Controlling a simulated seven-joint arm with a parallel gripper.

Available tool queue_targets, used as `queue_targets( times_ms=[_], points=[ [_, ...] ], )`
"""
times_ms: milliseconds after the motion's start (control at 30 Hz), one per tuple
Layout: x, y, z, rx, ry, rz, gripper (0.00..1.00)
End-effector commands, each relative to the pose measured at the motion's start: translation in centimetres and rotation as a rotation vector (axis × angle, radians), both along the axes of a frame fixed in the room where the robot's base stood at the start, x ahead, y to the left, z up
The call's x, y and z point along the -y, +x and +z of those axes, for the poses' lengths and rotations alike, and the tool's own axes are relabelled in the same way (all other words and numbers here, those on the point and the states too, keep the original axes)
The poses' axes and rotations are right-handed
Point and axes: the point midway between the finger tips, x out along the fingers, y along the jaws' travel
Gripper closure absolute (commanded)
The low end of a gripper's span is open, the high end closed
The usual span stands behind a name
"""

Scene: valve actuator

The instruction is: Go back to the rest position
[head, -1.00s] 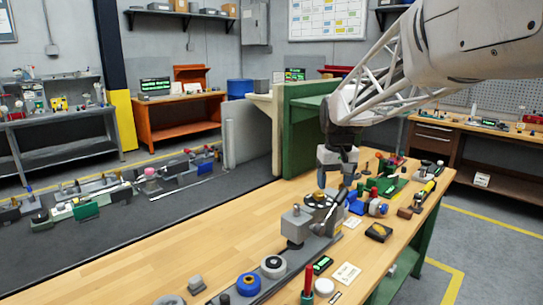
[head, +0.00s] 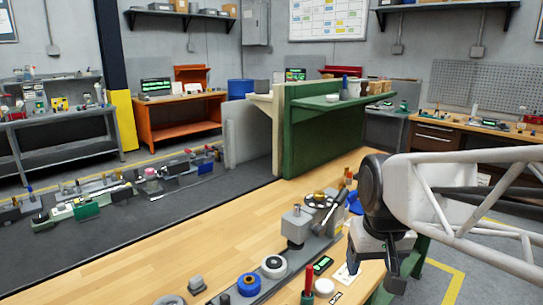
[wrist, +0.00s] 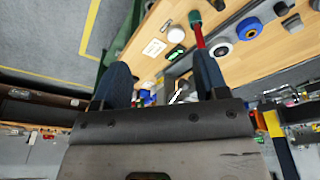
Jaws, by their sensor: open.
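My gripper (head: 392,280) is at the lower right in the head view, over the bench's right edge and pointing down. In the wrist view (wrist: 163,78) its two dark fingers are spread apart with nothing held between them. The valve actuator (head: 297,225), a grey block with a round top and a dark tilted lever (head: 330,212), stands on the wooden bench (head: 190,245) to the left of my gripper, apart from it. My arm hides part of the bench's right end in the head view.
A blue ring (head: 248,284), a grey-white ring (head: 273,266) and a red-handled tool (head: 308,283) are at the bench's front. A green panel with a shelf (head: 340,103) rises behind the bench. The bench's left part is clear.

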Motion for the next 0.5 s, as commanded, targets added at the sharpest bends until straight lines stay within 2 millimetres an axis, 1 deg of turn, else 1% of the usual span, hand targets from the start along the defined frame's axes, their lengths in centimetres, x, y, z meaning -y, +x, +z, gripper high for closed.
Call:
queue_targets(
  times_ms=[33,200,333,400,500],
  points=[
    [0.0,-1.4,-0.5,0.007,0.000,-0.006,0.33],
    [0.1,-5.3,-2.3,0.026,0.004,-0.026,0.33],
    [0.2,-7.5,-3.4,0.037,0.005,-0.036,0.33],
    [0.2,-8.2,-3.8,0.041,0.006,-0.040,0.33],
    [0.2,-8.8,-4.2,0.044,0.006,-0.043,0.33]
  ],
)
